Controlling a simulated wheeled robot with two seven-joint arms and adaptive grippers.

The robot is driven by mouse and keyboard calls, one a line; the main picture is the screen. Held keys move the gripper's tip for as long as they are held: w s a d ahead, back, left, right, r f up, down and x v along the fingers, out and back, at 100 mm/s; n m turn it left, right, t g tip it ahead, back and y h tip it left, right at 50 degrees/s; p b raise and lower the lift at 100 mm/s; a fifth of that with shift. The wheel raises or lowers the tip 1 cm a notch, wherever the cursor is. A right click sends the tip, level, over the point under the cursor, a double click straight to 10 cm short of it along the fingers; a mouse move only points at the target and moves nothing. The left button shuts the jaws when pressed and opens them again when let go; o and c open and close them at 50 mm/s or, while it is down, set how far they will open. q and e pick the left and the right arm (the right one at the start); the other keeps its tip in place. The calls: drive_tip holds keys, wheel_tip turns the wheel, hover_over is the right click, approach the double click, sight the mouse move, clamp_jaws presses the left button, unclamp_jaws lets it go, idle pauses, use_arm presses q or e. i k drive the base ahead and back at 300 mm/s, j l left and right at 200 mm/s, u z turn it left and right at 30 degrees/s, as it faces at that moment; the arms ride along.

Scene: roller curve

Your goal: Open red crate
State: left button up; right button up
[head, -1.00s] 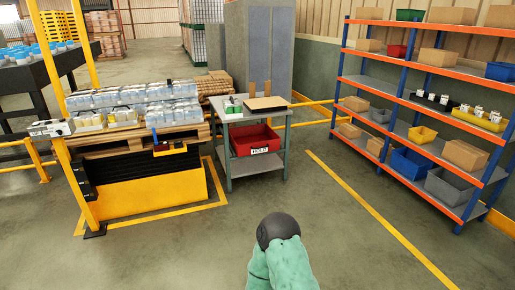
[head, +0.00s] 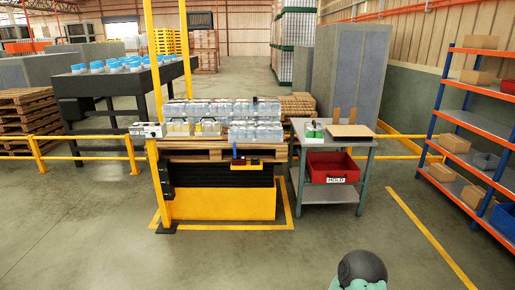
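The red crate (head: 333,167) stands on the lower shelf of a small grey side table (head: 346,133), right of the middle in the head view. It has a white label reading HOLD (head: 335,180) on its front. Its front and part of its inside show under the tabletop; the tabletop hides part of its back. A dark rounded part with green below it, apparently mine, shows at the bottom right, well in front of the table. No gripper fingers show in this view.
A lift table (head: 222,199) with a pallet of bottle packs (head: 255,122) stands left of the side table. Blue-orange shelves (head: 470,125) stand at the right. Yellow rails (head: 80,148) run at the left. The floor in front is clear.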

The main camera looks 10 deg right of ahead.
sight(322, 167)
drive_tip(key=i+l+z, duration=0.45)
drive_tip(key=i, duration=0.45)
drive_tip(key=i+z, duration=0.4)
drive_tip(key=i, duration=1.5)
drive_tip(key=i+j+z, duration=0.1)
drive_tip(key=i, duration=0.85)
drive_tip(key=i+j+z, duration=0.1)
drive_tip(key=i, duration=0.9)
